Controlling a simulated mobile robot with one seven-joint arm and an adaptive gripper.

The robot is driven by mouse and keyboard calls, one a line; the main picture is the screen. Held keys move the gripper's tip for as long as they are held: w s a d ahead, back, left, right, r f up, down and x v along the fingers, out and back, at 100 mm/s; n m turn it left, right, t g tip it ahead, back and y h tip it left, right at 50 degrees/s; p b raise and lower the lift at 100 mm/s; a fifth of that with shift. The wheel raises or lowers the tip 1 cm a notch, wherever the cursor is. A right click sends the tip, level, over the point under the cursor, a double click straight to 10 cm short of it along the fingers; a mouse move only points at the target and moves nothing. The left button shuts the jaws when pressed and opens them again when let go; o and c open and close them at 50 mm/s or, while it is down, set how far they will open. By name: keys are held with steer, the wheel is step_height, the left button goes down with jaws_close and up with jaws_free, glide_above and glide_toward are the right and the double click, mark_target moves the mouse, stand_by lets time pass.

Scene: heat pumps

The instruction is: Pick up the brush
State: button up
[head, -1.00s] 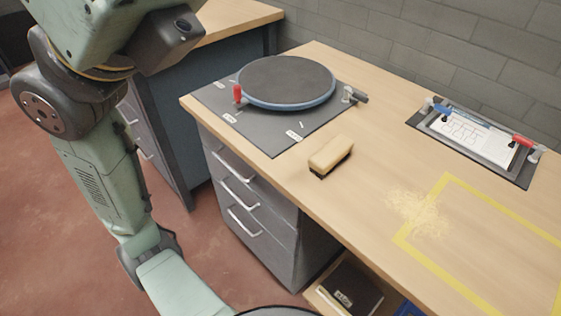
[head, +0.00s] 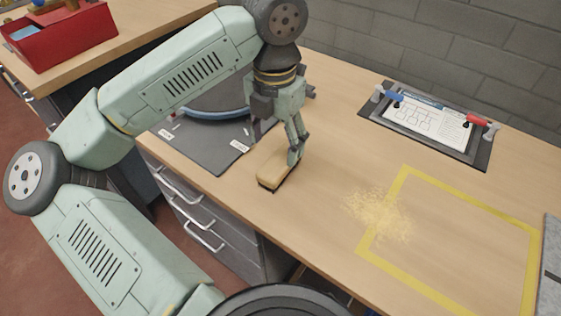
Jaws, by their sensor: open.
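The brush (head: 273,171) has a light wooden block and dark bristles. It lies bristles down on the wooden workbench (head: 310,235), just right of the dark grey mat. My gripper (head: 279,158) points down right over the brush, with its fingers at the brush's far end. One finger shows on the right side of the brush; the other is largely hidden behind the gripper body and the brush. The gripper is open, and the brush rests on the bench.
A clipboard station (head: 428,125) with blue and red markers is at the back right. Yellow tape (head: 455,190) marks a rectangle, with sawdust-like crumbs (head: 378,214) at its left corner. A red box (head: 62,40) stands far left.

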mark_target(281, 158)
steer(key=shift+d+f+p, duration=0.2)
steer(key=shift+f+p, duration=0.15)
steer(key=shift+f, duration=0.65)
steer(key=shift+d+f+p, duration=0.15)
steer(key=shift+f+p, duration=0.15)
steer(key=shift+f, duration=0.65)
steer(key=shift+d+f+p, duration=0.2)
steer(key=shift+f+p, duration=0.15)
steer(key=shift+f, duration=0.65)
steer(key=shift+c, duration=0.5)
steer(key=c, duration=1.2)
